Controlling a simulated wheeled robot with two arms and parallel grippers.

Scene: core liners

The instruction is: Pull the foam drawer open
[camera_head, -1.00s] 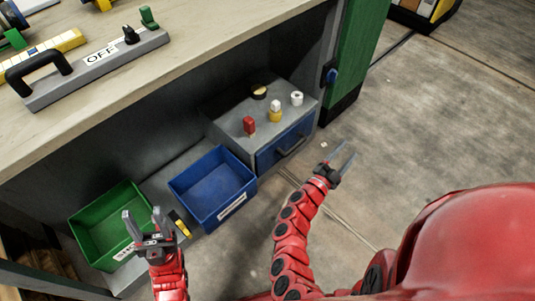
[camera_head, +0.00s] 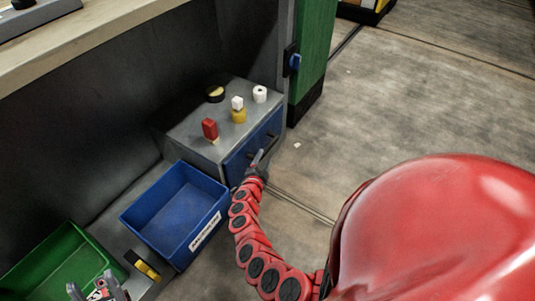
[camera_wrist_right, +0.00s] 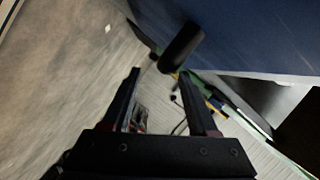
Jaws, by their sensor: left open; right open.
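The drawer (camera_head: 240,160) has a blue front set in a grey cabinet under the bench; it is closed, as far as I can tell. Its dark bar handle (camera_head: 266,143) sticks out from the front. In the right wrist view the handle (camera_wrist_right: 182,46) stands just beyond the fingertips, off the blue front (camera_wrist_right: 250,35). My right gripper (camera_head: 262,158) is close to the drawer front; in its wrist view the two fingers (camera_wrist_right: 162,85) are apart with nothing between them. My left gripper (camera_head: 92,287) is open at the lower left, near the green bin. No foam shows.
On the cabinet top (camera_head: 190,125) stand a red item (camera_head: 210,129), a yellow and white item (camera_head: 238,110), a white roll (camera_head: 260,94) and a black and yellow roll (camera_head: 215,94). A blue bin (camera_head: 150,212) and green bin (camera_head: 50,268) stand left.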

